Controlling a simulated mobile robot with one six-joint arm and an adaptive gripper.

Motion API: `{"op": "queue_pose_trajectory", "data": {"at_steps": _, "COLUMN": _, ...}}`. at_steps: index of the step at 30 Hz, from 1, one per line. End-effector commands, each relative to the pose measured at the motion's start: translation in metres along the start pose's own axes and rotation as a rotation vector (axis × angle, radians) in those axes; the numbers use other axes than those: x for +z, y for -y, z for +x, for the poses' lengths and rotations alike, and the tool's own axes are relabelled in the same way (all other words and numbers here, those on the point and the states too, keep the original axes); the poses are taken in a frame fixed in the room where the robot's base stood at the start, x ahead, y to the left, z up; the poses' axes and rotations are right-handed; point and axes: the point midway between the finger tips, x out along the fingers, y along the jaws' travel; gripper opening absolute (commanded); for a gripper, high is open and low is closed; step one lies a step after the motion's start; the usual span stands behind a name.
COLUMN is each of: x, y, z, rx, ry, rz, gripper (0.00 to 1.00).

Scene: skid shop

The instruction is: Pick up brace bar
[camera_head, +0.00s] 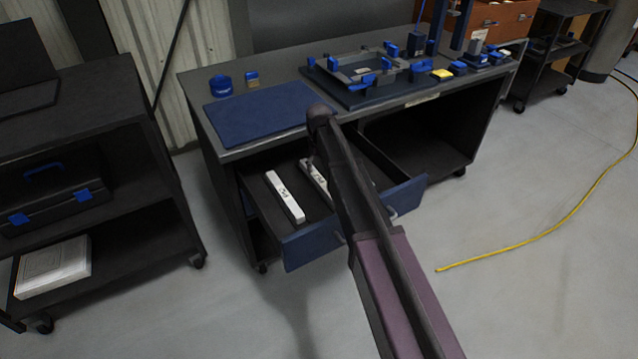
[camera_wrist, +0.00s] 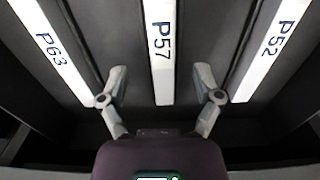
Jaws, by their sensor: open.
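In the wrist view three white bars lie side by side in dark compartments, marked P63 (camera_wrist: 52,52), P57 (camera_wrist: 162,60) and P52 (camera_wrist: 272,50). My gripper (camera_wrist: 161,84) is open and empty, its fingers on either side of the near part of the P57 bar, apart from it in the picture. In the head view the bars are in the pulled-out drawer (camera_head: 312,243) of the workbench. One bar (camera_head: 285,197) shows fully at the left; a second bar (camera_head: 313,176) is partly hidden by my arm. The third bar and my gripper are hidden there.
The workbench top carries a blue mat (camera_head: 262,110), a blue tape roll (camera_head: 220,86) and a clamping fixture (camera_head: 365,75). A dark shelf cart (camera_head: 150,140) with a toolbox (camera_head: 55,200) stands at the left. A yellow cable (camera_head: 530,240) lies on the open floor at the right.

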Motion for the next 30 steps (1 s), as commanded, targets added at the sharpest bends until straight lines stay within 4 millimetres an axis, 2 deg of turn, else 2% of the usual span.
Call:
{"op": "queue_pose_trajectory", "data": {"at_steps": 8, "x": 0.0, "y": 0.001, "z": 0.004, "rx": 0.0, "ry": 0.0, "rz": 0.0, "gripper": 0.83}}
{"op": "queue_pose_trajectory", "data": {"at_steps": 30, "x": 0.0, "y": 0.003, "z": 0.051, "rx": 0.0, "ry": 0.0, "rz": -0.001, "gripper": 0.83}}
